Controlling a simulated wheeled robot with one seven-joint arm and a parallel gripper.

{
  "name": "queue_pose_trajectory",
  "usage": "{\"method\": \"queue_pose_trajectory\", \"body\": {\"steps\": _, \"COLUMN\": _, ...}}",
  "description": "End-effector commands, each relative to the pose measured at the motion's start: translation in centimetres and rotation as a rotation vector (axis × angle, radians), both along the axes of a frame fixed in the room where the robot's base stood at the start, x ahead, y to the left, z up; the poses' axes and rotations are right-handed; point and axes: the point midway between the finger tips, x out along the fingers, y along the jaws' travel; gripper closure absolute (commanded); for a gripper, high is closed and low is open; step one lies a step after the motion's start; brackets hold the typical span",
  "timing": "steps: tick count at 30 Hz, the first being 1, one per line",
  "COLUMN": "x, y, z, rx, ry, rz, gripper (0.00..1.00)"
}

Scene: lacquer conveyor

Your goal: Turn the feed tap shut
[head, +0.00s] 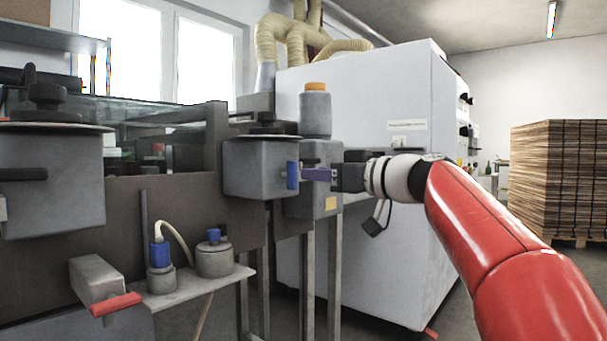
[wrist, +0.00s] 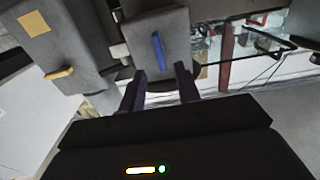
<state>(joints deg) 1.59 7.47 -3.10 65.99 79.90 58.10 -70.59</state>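A blue lever handle (head: 292,175) stands upright on the front of a grey box (head: 252,168) in the head view. It also shows in the wrist view (wrist: 158,50), just beyond my fingertips and roughly in line with the gap between them. My gripper (head: 308,174) points left at this handle, its purple fingers close to it. In the wrist view the two fingers (wrist: 160,80) are apart with nothing between them. I cannot tell whether they touch the handle. A red lever handle (head: 116,304) lies near horizontal on another grey box at the lower left. No label shows which is the feed tap.
A grey housing with a yellow label (head: 331,203) and an orange-yellow handle (wrist: 58,74) stands beside the blue-handled box. An orange-capped canister (head: 315,112) sits above. A small shelf (head: 190,290) holds two blue-topped containers. A white cabinet (head: 360,100) stands behind my arm.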

Motion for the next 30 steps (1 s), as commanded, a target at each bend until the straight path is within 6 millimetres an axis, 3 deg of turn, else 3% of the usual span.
{"method": "queue_pose_trajectory", "body": {"steps": 9, "x": 2.9, "y": 3.9, "z": 0.1, "rx": 0.0, "ry": 0.004, "rz": 0.001, "gripper": 0.67}}
{"method": "queue_pose_trajectory", "body": {"steps": 21, "x": 3.6, "y": 4.7, "z": -0.1, "rx": 0.0, "ry": 0.003, "rz": -0.001, "gripper": 0.67}}
{"method": "queue_pose_trajectory", "body": {"steps": 29, "x": 3.6, "y": 4.6, "z": -0.1, "rx": 0.0, "ry": 0.003, "rz": -0.001, "gripper": 1.0}}
{"method": "queue_pose_trajectory", "body": {"steps": 30, "x": 3.5, "y": 4.6, "z": -0.1, "rx": 0.0, "ry": 0.003, "rz": -0.001, "gripper": 1.0}}
